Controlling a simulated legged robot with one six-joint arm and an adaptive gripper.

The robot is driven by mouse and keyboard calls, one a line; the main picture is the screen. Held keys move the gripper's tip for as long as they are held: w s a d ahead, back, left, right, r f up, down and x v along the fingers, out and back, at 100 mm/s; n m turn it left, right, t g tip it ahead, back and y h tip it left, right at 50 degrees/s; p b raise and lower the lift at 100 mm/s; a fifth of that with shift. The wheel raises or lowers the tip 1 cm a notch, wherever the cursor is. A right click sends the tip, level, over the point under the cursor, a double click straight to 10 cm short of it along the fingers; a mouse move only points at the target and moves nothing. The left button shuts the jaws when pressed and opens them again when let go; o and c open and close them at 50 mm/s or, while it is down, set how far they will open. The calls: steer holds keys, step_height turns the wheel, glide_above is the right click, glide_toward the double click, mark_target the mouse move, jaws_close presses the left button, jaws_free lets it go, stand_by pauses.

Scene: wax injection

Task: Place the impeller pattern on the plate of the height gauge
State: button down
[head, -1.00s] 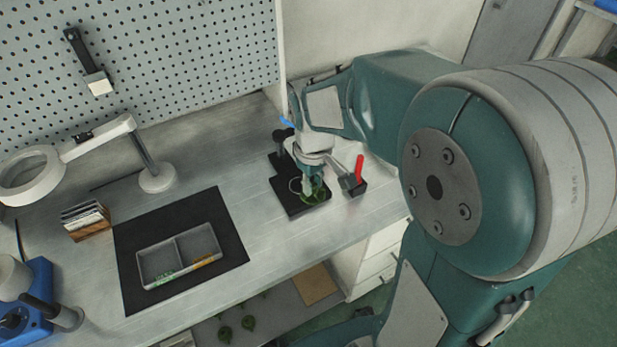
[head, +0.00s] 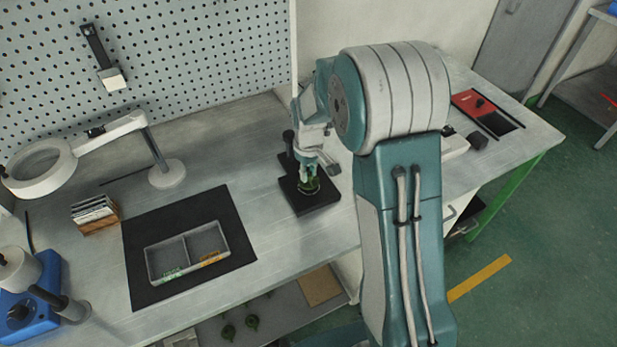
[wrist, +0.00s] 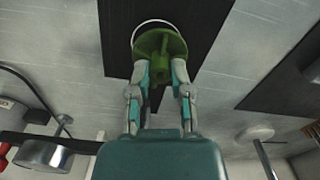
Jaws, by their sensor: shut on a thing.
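The height gauge stands on the bench, its black plate (head: 310,206) in front of a dark post (head: 288,141). My gripper (head: 308,174) is over this plate, shut on the green impeller pattern (head: 311,186). In the wrist view my gripper (wrist: 160,72) holds the pattern (wrist: 160,42) by its near part, between both fingers. The black plate (wrist: 205,22) shows behind it, with a thin pale ring beside the pattern's edge. I cannot tell whether the pattern touches the plate.
A black mat (head: 137,248) with a grey two-compartment tray (head: 150,264) lies to the left. A magnifier lamp (head: 167,175), a wooden card holder (head: 96,226) and a blue machine (head: 30,300) stand on the bench.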

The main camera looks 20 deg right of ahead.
mark_target(310, 174)
steer(key=shift+d+f, duration=0.25)
steer(key=shift+f, duration=0.85)
steer(key=c, duration=0.5)
jaws_free()
steer(key=shift+a, duration=0.1)
steer(key=shift+c, duration=0.2)
step_height(310, 174, up, 12)
steer(key=s+r+m+t, duration=0.2)
steer(key=s+r+t, duration=0.1)
steer(key=s+r, duration=0.75)
steer(key=s+r+m+t, duration=0.1)
steer(key=s+m+t, duration=0.1)
steer(key=s, duration=1.3)
steer(key=shift+r+m+t, duration=0.25)
steer(key=shift+m+t, duration=0.05)
steer(key=shift+m, duration=0.3)
